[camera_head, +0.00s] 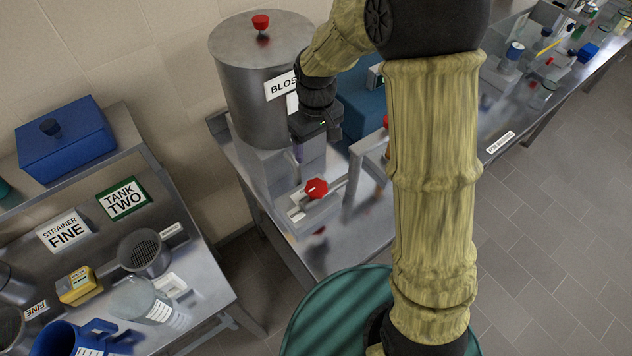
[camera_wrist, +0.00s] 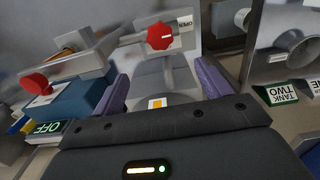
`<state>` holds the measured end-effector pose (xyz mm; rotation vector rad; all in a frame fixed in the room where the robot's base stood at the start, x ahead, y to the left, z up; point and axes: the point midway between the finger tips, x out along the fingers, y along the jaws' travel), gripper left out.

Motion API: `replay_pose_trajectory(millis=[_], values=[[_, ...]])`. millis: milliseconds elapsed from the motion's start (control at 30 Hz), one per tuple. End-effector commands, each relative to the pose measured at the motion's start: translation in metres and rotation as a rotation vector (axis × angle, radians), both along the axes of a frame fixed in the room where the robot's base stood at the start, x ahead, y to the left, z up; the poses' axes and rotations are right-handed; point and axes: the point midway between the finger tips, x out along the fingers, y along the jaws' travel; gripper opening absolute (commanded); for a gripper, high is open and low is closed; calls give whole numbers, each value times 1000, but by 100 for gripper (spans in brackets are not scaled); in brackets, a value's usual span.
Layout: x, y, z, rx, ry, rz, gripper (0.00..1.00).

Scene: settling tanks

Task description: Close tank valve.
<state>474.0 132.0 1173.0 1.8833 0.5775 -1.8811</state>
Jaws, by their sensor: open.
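A tall steel tank (camera_head: 247,110) stands on a metal bench, its "BLOS..." label partly hidden by my arm. A red valve handle (camera_head: 316,187) sits on a pipe low in front of the tank; it also shows in the wrist view (camera_wrist: 160,36), beside a small plate reading "OPEN" (camera_wrist: 186,22). My gripper (camera_head: 308,150) is above and behind this handle in the head view, apart from it. In the wrist view my gripper (camera_wrist: 162,88) has its two purple fingers spread with nothing between them, and the handle lies beyond the fingertips.
A second red handle (camera_head: 386,121) is partly hidden by my arm; a red handle also shows at left in the wrist view (camera_wrist: 36,83). A blue-teal box (camera_head: 362,101) stands behind. A left bench holds a "TANK TWO" sign (camera_head: 124,199) and a strainer (camera_head: 144,252). A green drum (camera_head: 325,315) stands in front.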

Motion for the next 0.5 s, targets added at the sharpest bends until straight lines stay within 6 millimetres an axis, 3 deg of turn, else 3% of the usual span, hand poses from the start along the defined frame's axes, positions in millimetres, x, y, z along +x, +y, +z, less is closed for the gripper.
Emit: replay_pose_trajectory(millis=[500], values=[[-2, -1, -76, -2, 7, 0, 77]])
